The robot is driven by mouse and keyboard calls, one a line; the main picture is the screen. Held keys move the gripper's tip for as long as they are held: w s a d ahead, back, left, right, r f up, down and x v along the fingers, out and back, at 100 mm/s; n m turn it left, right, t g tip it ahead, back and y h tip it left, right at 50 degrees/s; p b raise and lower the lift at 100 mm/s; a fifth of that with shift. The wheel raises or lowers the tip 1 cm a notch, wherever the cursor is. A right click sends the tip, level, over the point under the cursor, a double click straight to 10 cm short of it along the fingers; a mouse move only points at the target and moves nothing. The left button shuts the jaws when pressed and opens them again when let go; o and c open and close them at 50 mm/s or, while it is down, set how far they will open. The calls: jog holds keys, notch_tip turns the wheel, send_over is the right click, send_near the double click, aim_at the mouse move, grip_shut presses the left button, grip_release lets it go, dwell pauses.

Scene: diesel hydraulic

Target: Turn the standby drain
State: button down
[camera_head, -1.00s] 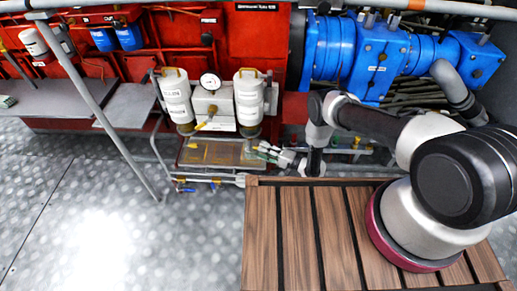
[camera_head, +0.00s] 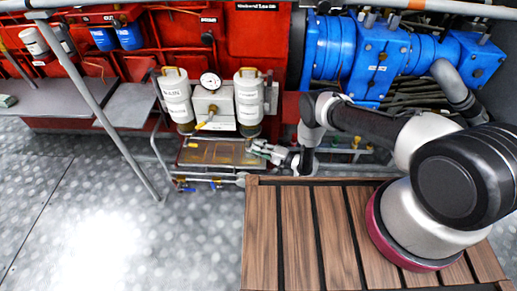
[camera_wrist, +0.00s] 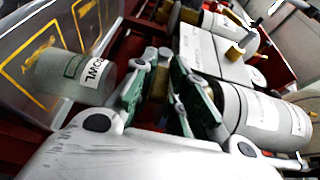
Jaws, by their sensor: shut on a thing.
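Two white filter canisters hang on the red engine side in the head view. The right canister (camera_head: 248,98) is above my gripper (camera_head: 259,147); the left one (camera_head: 177,98) bears a label like MAIN. In the wrist view my gripper (camera_wrist: 160,88) has its green-padded fingers closed around a small brass-coloured piece (camera_wrist: 161,80), apparently the standby drain. The fingers hide most of it, so its turn angle is unclear.
A tray with yellow markings (camera_head: 205,154) sits below the canisters. A white block with a gauge (camera_head: 210,81) stands between them. Pipes with blue-handled valves (camera_head: 186,188) run in front. A slatted wooden platform (camera_head: 297,235) is nearer; open floor lies left.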

jog(key=shift+r, duration=0.1)
jog(key=shift+a+r+n+g+h, duration=0.1)
jog(key=shift+r+n+g+h, duration=0.35)
jog(key=shift+h, duration=0.55)
jog(key=shift+a+r+n+g+h, duration=0.1)
jog(key=shift+r+n+g+h, duration=0.15)
jog(key=shift+h, duration=0.6)
jog(key=shift+a+r+n+g+h, duration=0.1)
jog(key=shift+r+n+h, duration=0.15)
jog(key=shift+h, duration=0.6)
jog(key=c, duration=1.4)
grip_release()
jog(key=shift+d+r, duration=0.1)
jog(key=v, duration=1.1)
jog(key=shift+s+d+r, duration=0.2)
jog(key=shift+r, duration=0.15)
